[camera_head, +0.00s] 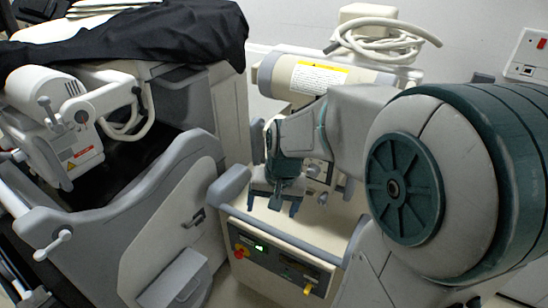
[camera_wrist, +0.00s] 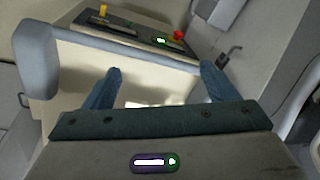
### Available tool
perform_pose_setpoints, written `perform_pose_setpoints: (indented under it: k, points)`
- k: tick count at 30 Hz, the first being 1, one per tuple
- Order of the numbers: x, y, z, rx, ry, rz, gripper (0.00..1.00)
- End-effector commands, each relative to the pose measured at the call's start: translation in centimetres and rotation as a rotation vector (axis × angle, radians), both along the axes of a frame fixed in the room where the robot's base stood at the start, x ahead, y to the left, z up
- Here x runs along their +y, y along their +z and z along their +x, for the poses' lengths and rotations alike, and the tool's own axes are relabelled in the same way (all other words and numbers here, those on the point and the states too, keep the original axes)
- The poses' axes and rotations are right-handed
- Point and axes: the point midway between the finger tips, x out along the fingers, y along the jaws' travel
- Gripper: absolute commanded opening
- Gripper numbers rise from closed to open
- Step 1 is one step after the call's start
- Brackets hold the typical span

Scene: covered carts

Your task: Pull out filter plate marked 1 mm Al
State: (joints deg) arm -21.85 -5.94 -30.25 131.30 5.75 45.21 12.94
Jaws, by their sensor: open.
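No plate with a readable 1 mm Al mark shows in either view. My gripper (camera_head: 272,205) is open and empty above the cream top of the middle cart (camera_head: 308,232), pointing down. In the wrist view its two blue-grey fingers (camera_wrist: 161,72) are spread apart over the same cart top (camera_wrist: 150,58), with nothing between them. A cream tube housing (camera_head: 312,77) with a yellow label is behind my arm on this cart. Small parts with knobs (camera_head: 322,176) below the housing are partly hidden by my gripper. I cannot tell whether a filter plate is among them.
A grey handle rail (camera_head: 290,232) edges the cart top, above a control panel (camera_head: 272,258) with a red knob and green light. On the left stands another cart (camera_head: 165,215) with a tube head (camera_head: 62,125) and a black cloth (camera_head: 150,38). A wall is behind.

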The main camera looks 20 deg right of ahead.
Motion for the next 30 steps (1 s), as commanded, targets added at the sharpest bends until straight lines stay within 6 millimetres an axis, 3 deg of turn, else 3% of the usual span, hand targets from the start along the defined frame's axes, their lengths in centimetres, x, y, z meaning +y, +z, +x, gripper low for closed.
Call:
perform_pose_setpoints:
  k: [6,12,20,25,30]
  points:
    - [-4.0,-2.8,6.0,0.016,-0.259,-0.101,0.80]
    - [-7.0,-2.3,9.9,-0.056,-0.422,-0.232,0.80]
    - [-8.5,-1.0,11.8,-0.121,-0.496,-0.305,0.80]
    - [-9.1,-2.5,12.2,-0.121,-0.501,-0.306,0.80]
    - [-10.0,-5.3,12.8,-0.119,-0.501,-0.307,0.80]
